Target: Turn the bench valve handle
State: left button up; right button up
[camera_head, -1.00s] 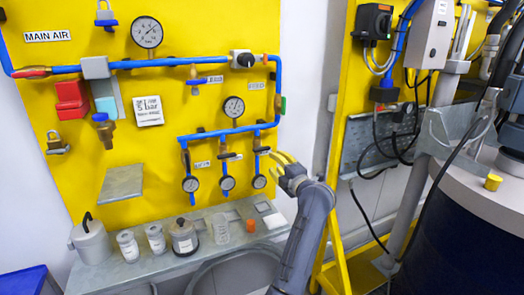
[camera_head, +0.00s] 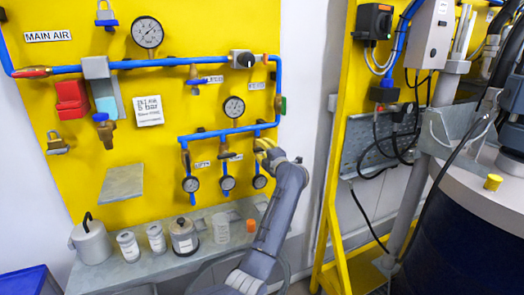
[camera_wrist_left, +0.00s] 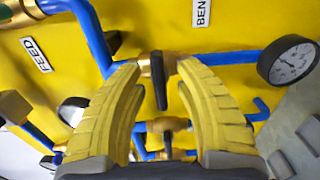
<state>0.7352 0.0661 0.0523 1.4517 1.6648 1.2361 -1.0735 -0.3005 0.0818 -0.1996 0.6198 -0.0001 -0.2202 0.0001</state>
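The bench valve shows in the left wrist view as a brass body (camera_wrist_left: 144,66) on a blue pipe, with a dark lever handle (camera_wrist_left: 160,85) extending down in the picture, across the pipe line. A partly cut-off label (camera_wrist_left: 202,12) reading "BEN" is beside it. My left gripper (camera_wrist_left: 158,100) is open, its yellow ribbed fingers on either side of the handle; visible gaps remain on both sides. In the head view, my left gripper (camera_head: 264,147) is at the rightmost lower branch and largely hides this valve. My right gripper is not in view.
A gauge (camera_wrist_left: 290,60) sits on the same branch. Similar branch valves (camera_wrist_left: 168,125) are close by. In the head view, a shelf (camera_head: 205,258) with jars and a small orange item (camera_head: 251,225) lies below. A yellow frame post (camera_head: 337,130) stands to the right.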

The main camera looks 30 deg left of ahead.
pick_arm(q)
jog(key=shift+c, duration=0.4)
grip_shut()
jog(key=shift+n, duration=0.3)
jog(key=n, duration=1.2)
jog(key=shift+n, duration=2.8)
